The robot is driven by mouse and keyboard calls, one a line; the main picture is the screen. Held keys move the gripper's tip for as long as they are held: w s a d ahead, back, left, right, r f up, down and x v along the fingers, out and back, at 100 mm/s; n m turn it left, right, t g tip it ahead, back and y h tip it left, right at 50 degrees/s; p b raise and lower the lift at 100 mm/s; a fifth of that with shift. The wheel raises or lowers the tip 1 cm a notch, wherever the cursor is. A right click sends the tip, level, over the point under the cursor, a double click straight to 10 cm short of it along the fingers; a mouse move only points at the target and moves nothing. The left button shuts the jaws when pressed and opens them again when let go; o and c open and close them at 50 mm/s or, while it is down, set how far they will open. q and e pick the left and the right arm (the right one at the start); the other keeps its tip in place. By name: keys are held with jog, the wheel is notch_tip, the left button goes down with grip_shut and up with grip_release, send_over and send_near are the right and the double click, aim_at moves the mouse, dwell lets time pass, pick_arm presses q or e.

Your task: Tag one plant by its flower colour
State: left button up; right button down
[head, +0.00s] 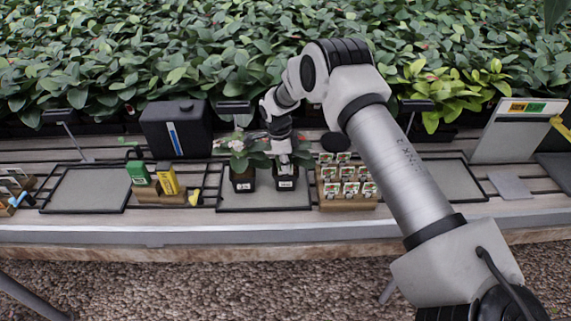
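Two small black pots with white labels stand on a grey tray (262,207) at the middle of the bench. The left potted plant (243,182) has green leaves and pale pinkish flowers. The right potted plant (288,184) is partly hidden behind my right gripper, so its flower colour cannot be told. My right gripper (284,168) points down at this plant, just above its pot. Its fingertips are too small and overlapped to show whether they are open or touching anything. A wooden rack (345,205) of several picture tags stands just right of the tray. My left gripper is out of view.
A green box (138,173) and a yellow box (167,179) stand in a wooden holder left of the tray. A black canister (176,128) stands behind them. Empty framed trays lie at left (85,188) and right (437,180). Dense foliage fills the back.

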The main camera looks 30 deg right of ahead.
jog(key=c, duration=1.2)
grip_release()
jog(key=shift+c, duration=0.2)
jog(key=shift+r, duration=0.1)
